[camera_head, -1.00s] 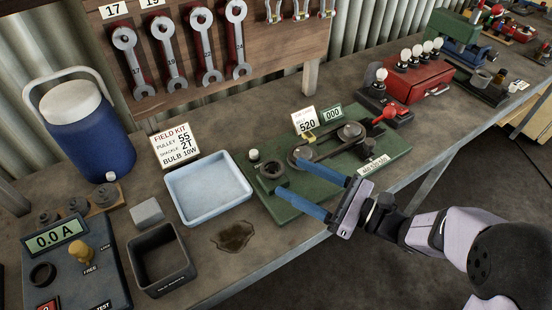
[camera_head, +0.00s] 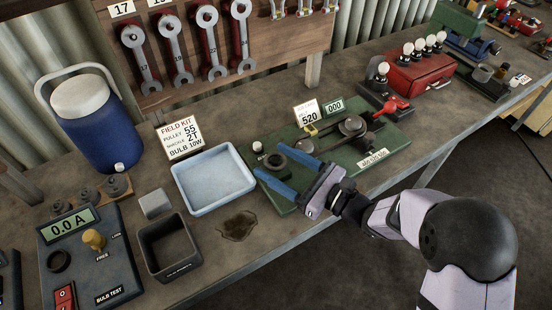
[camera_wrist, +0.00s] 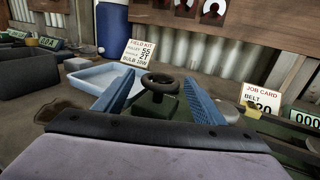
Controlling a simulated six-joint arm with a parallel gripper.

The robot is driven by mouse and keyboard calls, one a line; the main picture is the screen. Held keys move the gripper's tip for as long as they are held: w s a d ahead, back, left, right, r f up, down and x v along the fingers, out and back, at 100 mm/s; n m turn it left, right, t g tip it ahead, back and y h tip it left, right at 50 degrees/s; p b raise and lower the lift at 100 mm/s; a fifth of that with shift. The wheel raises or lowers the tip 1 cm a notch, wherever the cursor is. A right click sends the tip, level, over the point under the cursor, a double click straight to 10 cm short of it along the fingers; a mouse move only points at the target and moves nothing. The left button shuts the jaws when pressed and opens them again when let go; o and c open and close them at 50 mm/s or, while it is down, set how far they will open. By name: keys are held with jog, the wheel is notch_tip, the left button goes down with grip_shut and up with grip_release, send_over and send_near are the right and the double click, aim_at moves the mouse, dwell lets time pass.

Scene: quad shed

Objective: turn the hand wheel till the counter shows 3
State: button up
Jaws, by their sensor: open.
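The hand wheel (camera_head: 278,158) is a small dark ring near the left end of the green base plate (camera_head: 384,152). In the wrist view the wheel (camera_wrist: 161,83) stands on a green post, between my two blue fingers. My gripper (camera_head: 273,162) is open, one finger on each side of the wheel. I cannot tell whether either finger touches it. The counter (camera_head: 334,106) at the plate's back edge reads 000. The counter is partly cut off at the right of the wrist view (camera_wrist: 307,118).
A job card (camera_head: 307,112) reading 520 stands beside the counter. Pulleys with a belt (camera_head: 352,126) and a red-handled lever (camera_head: 396,104) are to the wheel's right. A pale blue tray (camera_head: 213,205) lies close to its left.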

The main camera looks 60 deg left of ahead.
jog(key=shift+s+a, duration=0.15)
jog(key=shift+a, duration=0.15)
jog(key=c, duration=1.1)
jog(key=shift+o, duration=0.2)
jog(key=shift+g+b, duration=0.3)
jog(key=shift+f+n+g+h+b, duration=0.1)
jog(key=shift+n+g+h+b, duration=0.55)
jog(key=shift+n+g, duration=0.3)
jog(key=shift+n+g+h+b, duration=0.35)
jog(key=shift+n+g+h, duration=0.3)
jog(key=shift+g, duration=0.3)
